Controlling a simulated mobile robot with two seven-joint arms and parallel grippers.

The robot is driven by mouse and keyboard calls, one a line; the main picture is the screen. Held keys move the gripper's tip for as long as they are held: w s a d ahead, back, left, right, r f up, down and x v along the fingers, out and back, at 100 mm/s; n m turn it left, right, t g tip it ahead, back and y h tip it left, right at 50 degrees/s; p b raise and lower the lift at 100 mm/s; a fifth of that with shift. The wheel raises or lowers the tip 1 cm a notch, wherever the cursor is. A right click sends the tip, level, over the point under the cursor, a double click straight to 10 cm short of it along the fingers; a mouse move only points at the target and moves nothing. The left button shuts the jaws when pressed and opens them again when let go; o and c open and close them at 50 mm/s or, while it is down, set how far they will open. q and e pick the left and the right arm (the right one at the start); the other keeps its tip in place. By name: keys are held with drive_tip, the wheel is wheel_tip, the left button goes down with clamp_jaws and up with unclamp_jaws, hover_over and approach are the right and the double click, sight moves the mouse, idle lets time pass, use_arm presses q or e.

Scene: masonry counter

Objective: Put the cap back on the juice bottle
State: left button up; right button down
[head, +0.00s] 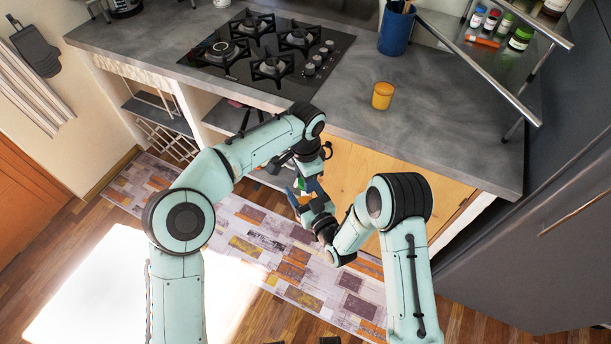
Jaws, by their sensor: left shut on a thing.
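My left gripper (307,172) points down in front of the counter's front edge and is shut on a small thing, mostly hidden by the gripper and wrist. A bit of green (302,183) shows just below its fingers; I cannot tell whether this is the cap or part of the bottle. My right gripper (304,192) reaches up from below, very close to the left one. Its blue-grey fingers look spread around that green spot, but whether they hold anything is unclear. I cannot clearly make out a juice bottle or its cap.
An orange-yellow cup (382,96) stands on the grey counter (425,135). A gas hob (268,55) is at the back left, a blue utensil holder (396,32) at the back. A metal rack (490,65) with several jars stands right. The counter's front right is clear.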

use_arm(q)
drive_tip(key=shift+m, duration=0.7)
drive_tip(key=o, duration=1.2)
drive_tip(key=shift+c, duration=0.2)
drive_tip(key=shift+r, duration=2.3)
drive_tip(key=shift+c, duration=0.3)
